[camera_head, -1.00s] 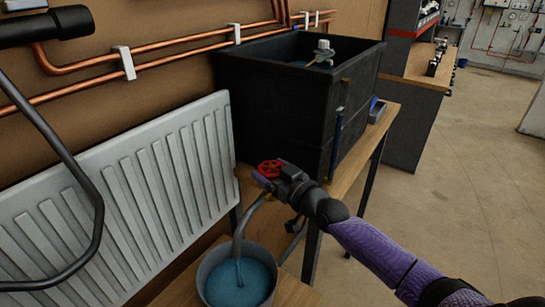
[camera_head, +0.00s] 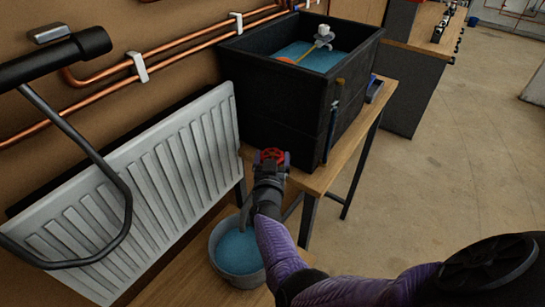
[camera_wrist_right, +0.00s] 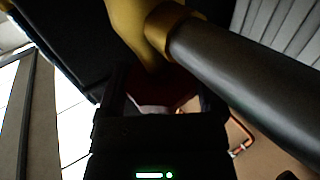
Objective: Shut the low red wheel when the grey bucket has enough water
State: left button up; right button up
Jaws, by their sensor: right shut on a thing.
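The low red wheel (camera_head: 271,155) is at the front foot of the black tank. My right gripper (camera_head: 272,162) is at the wheel with a fingertip at each side, shut on it. In the right wrist view the gripper (camera_wrist_right: 160,103) has a dim reddish part between its fingers. The grey bucket (camera_head: 216,268) stands low in front and holds blue water (camera_head: 238,252), its surface somewhat below the rim. The grey hose (camera_head: 244,212) above it is partly hidden by my arm, and I cannot tell whether water runs. My left gripper is not in view.
The open black tank (camera_head: 290,107) holds blue water and a float valve (camera_head: 323,36). It stands on a wooden bench (camera_head: 325,175). A white radiator (camera_head: 150,185) and copper pipes (camera_head: 190,47) are on the left.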

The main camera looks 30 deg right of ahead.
jog(key=shift+m+g+h, duration=0.4)
jog(key=shift+h, duration=0.1)
jog(key=o, duration=1)
